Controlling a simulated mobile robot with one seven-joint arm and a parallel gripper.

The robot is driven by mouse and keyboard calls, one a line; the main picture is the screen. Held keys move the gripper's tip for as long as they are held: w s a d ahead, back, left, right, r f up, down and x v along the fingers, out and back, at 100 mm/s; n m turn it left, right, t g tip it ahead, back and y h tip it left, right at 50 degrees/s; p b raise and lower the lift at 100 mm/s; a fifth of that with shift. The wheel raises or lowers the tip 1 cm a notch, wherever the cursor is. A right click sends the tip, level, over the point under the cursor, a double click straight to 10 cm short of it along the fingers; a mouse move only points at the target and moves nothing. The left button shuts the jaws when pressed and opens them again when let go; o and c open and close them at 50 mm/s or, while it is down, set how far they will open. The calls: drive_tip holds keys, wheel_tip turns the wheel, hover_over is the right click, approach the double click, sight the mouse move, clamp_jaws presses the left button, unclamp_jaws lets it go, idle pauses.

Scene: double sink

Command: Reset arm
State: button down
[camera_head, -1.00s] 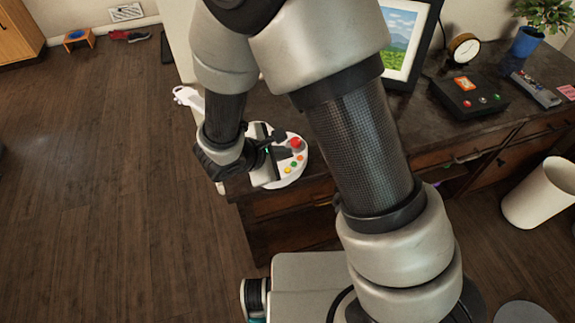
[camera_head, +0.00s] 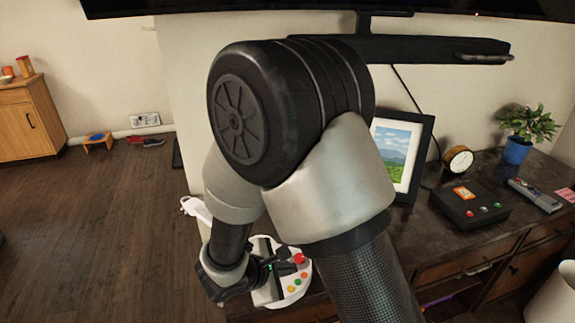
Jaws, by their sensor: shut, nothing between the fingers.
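My arm rises through the middle of the head view, with its large dark elbow joint in front of the wall. Its forearm folds down on the left to my gripper (camera_head: 286,262), which is over a white controller (camera_head: 295,288) with a red ball and coloured buttons at the left end of the dark wooden desk (camera_head: 435,262). The gripper's fingers are small and dark. They are shut with nothing between them. Part of the controller is hidden behind the gripper and wrist, and I cannot tell if they touch it.
A framed landscape picture (camera_head: 392,150), a clock (camera_head: 457,160), a black button box (camera_head: 469,205), a remote (camera_head: 535,194) and a potted plant (camera_head: 518,150) stand on the desk. A white bin (camera_head: 556,298) is at lower right. Open floor (camera_head: 100,240) lies left.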

drive_tip(key=s+d+r+m+g+p, duration=0.35)
drive_tip(key=d+r+m, duration=0.7)
drive_tip(key=r, duration=0.75)
drive_tip(key=s+d+r+m+t+y+p, duration=0.1)
drive_tip(key=s+r+m+y+p, duration=0.1)
drive_tip(key=s+r+m, duration=0.2)
drive_tip(key=s+d+r+m+t+y+p, duration=0.1)
drive_tip(key=s+d+r+m+y+p, duration=0.1)
drive_tip(key=s+r+m, duration=0.3)
drive_tip(key=s+r+y+p, duration=0.1)
drive_tip(key=s+r, duration=0.2)
drive_tip(key=r, duration=0.4)
drive_tip(key=shift+r+y+p, duration=0.2)
drive_tip(key=shift+y+p, duration=0.1)
drive_tip(key=shift+p, duration=0.05)
